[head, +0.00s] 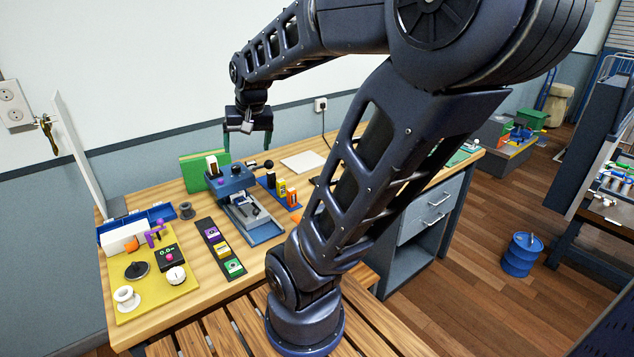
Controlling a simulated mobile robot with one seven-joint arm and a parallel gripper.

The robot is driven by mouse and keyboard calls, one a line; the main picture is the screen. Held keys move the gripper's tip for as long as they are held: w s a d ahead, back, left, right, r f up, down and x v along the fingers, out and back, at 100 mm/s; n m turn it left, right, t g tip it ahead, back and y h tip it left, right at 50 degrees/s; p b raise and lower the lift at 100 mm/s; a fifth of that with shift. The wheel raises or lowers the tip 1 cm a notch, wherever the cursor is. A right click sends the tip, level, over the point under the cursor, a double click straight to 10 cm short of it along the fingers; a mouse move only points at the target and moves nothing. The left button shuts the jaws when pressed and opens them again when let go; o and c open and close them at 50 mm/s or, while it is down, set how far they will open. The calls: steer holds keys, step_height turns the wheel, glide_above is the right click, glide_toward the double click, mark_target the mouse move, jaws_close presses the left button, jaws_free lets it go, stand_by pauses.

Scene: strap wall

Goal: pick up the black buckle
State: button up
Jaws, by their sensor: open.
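My gripper (247,144) hangs from the arm above the back of the workbench, with its two fingers spread and nothing between them. It is above and behind the blue press-like machine (232,181). I cannot pick out the black buckle with certainty. A small black piece (270,181) stands upright at the back end of a blue rack (264,184), with a yellow piece (281,188) and an orange piece (293,198) in front of it. The black piece is to the lower right of my gripper in the picture, and they are apart. Its details are too small to read.
A black strip (208,226) with purple, yellow and green pieces lies before the machine. A yellow mat (158,304) with several small things is at left. A green board (190,172) stands behind the machine. A white plate (303,161) lies farther back. My arm hides the bench's middle.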

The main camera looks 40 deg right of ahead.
steer(key=w+d+f+m+g, duration=0.1)
steer(key=w+d+f+m, duration=0.4)
steer(key=w+d, duration=0.35)
steer(key=m+g+h, duration=0.3)
steer(key=m+h, duration=0.2)
steer(key=m, duration=0.5)
glide_toward(317, 178)
steer(key=d+f, duration=0.2)
steer(key=shift+w+f, duration=0.35)
steer(key=shift+w, duration=0.05)
steer(key=shift+s+a+x, duration=0.15)
steer(key=shift+x, duration=1.25)
steer(key=shift+s+a+x, duration=0.15)
steer(key=shift+a+x, duration=0.05)
steer(key=shift+x, duration=1.15)
steer(key=shift+f, duration=0.1)
steer(key=c, duration=1.1)
